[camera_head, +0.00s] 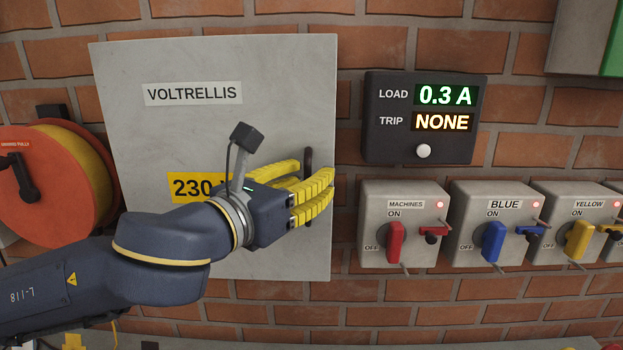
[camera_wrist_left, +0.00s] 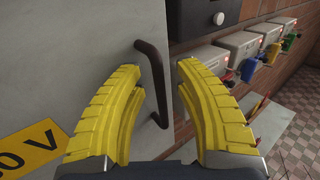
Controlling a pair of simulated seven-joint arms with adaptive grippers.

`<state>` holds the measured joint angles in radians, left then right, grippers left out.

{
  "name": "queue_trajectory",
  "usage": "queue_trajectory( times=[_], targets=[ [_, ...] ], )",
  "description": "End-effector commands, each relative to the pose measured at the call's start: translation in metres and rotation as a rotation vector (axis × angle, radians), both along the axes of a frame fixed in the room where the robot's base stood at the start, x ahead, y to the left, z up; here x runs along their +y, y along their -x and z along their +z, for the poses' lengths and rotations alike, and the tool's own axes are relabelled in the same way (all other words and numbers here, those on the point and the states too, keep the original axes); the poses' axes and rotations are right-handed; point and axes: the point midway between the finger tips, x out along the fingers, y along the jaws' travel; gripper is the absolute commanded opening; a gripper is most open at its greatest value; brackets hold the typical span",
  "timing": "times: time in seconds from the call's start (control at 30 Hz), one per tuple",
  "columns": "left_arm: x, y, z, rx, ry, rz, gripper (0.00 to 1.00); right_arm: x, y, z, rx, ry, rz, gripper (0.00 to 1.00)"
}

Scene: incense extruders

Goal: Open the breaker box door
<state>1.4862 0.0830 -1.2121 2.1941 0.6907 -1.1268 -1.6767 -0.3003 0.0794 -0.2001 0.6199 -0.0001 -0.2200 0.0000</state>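The breaker box door (camera_head: 200,120) is a grey panel on the brick wall, labelled VOLTRELLIS, with a yellow 230 label partly behind my arm. It looks shut in the head view. Its dark bar handle (camera_head: 308,158) stands upright near the right edge. My left gripper (camera_head: 331,190) has yellow fingers and is at the handle. In the left wrist view the fingers (camera_wrist_left: 158,65) are spread apart, with the handle (camera_wrist_left: 152,80) between them and gaps on both sides. The left gripper is open. My right gripper is in neither view.
A black load display (camera_head: 423,118) is right of the door. Below it are switch boxes with red (camera_head: 395,243), blue (camera_head: 493,242) and yellow (camera_head: 578,239) levers. An orange reel (camera_head: 45,200) hangs at the left, close to the door's edge. A tiled floor (camera_wrist_left: 295,130) lies below.

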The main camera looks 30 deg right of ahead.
Motion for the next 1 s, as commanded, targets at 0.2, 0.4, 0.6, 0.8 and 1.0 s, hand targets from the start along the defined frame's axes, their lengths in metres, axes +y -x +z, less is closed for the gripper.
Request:
queue_trajectory(
  times=[0.2, 0.4, 0.6, 0.8, 1.0],
  targets=[
    [0.0, -0.0002, 0.0, 0.0, 0.0, 0.0, 0.32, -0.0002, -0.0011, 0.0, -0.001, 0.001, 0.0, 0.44],
    [0.0001, -0.0003, 0.0, 0.0, 0.0, 0.0, 0.15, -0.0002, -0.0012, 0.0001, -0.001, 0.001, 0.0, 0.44],
    [0.0001, -0.0003, 0.0, 0.001, 0.0, 0.0, 0.0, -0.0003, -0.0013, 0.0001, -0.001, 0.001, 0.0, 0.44],
    [0.0002, -0.0002, 0.0, 0.001, 0.0, 0.0, 0.0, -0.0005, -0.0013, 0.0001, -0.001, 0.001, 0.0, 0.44],
    [0.0002, 0.0007, 0.0, 0.0, 0.0, -0.004, 0.0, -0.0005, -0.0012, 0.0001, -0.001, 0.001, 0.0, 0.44]
  ],
)
